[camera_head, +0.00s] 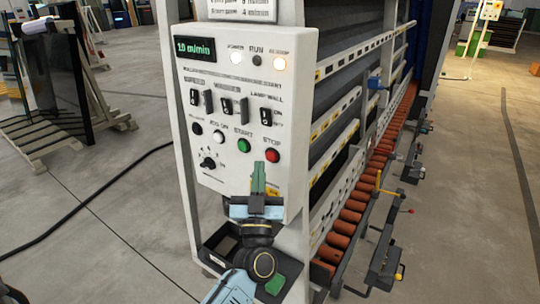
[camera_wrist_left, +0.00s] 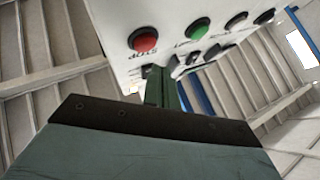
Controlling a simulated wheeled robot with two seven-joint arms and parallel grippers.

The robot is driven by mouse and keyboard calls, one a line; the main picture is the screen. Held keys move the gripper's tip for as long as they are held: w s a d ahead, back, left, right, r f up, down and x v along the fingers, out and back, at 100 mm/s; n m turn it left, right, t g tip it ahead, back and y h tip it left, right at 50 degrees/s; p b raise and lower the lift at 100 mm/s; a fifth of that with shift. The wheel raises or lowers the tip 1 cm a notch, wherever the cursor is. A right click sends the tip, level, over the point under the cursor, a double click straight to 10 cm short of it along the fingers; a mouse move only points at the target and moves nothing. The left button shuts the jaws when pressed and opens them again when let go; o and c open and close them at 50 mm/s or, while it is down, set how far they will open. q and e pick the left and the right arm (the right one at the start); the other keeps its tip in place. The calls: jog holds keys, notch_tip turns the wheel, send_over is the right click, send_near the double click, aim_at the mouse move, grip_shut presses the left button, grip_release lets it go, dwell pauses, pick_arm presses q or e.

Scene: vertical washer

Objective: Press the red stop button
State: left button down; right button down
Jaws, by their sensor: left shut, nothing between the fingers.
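The red stop button (camera_head: 272,156) is at the lower right of the white control panel (camera_head: 222,170), under the label STOP. It also shows in the left wrist view (camera_wrist_left: 144,39). The green start button (camera_head: 243,146) sits to its left in the head view. My left gripper (camera_head: 259,166) is shut and empty, its green fingers pointing up just below and left of the red button. In the left wrist view the fingertips are below the red button and appear apart from it; the exact gap is hard to tell. My right gripper is not in view.
The panel also carries a lit display (camera_head: 195,49), switches and a black knob (camera_head: 208,162). The washer's orange rollers (camera_head: 352,210) run back on the right. A black cable (camera_head: 105,187) lies on the floor at left. A glass rack (camera_head: 52,95) stands at far left.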

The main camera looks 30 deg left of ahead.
pick_arm(q)
jog(key=s, duration=0.2)
jog(key=s+p, duration=0.1)
jog(key=shift+s+a, duration=0.2)
jog(key=shift+s, duration=0.2)
dwell(0.6)
